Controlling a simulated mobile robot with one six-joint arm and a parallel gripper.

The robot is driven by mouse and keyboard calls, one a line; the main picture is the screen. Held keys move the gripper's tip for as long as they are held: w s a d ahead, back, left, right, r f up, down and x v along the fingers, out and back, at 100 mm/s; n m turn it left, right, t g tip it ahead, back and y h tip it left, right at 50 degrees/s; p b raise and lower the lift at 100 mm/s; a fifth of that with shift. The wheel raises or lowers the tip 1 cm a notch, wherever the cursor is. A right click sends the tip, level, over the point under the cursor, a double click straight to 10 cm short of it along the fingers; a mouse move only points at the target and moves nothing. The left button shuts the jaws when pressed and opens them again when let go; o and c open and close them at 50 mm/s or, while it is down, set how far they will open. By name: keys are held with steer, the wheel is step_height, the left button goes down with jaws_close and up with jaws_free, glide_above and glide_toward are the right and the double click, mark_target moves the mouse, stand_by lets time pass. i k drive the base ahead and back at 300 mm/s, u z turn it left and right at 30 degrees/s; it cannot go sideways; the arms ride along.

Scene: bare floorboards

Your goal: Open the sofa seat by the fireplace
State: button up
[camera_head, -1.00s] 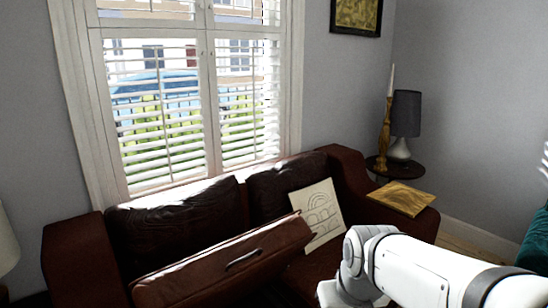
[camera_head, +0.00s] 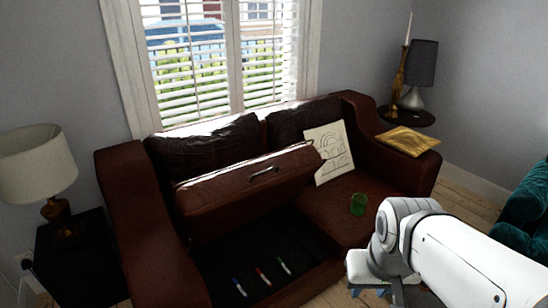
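The brown leather sofa (camera_head: 360,185) stands under the window. Its left seat (camera_head: 250,183) is tilted up, with the front edge raised and a dark handle (camera_head: 264,171) on that edge. Below it a dark storage compartment (camera_head: 225,262) lies open, with several coloured pens (camera_head: 262,276) inside. My white arm reaches in from the lower right, in front of the right seat. My gripper (camera_head: 385,292) is low at its end, apart from the raised seat; its fingers are not clear. No fireplace shows.
A cream panel with line drawings (camera_head: 330,152) leans on the backrest. A gold-coloured flat item (camera_head: 408,141) lies on the right armrest. A lamp (camera_head: 36,165) on a dark side table (camera_head: 75,262) stands at left. A teal seat (camera_head: 525,200) is at right, with bare floor between.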

mark_target(210, 207)
steer(key=u, duration=0.2)
steer(key=i, duration=1.3)
steer(key=u, duration=0.45)
